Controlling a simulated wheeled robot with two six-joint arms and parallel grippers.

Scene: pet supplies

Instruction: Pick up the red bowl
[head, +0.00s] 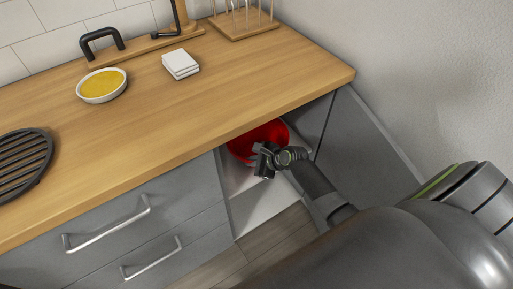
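The red bowl (262,134) is inside the open cabinet under the wooden counter, near its right end. The counter edge hides its upper part, and my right gripper covers some of its lower front. My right gripper (262,160) is at the bowl's near side, in front of the cabinet opening. Its fingers are small and dark here, so I cannot tell whether they are open, shut or touching the bowl. My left gripper is not in view.
The wooden counter (150,140) overhangs the cabinet. Drawers (130,235) with metal handles are to the left. A bowl with yellow contents (102,85), white coasters (180,64) and a black trivet (22,162) rest on top.

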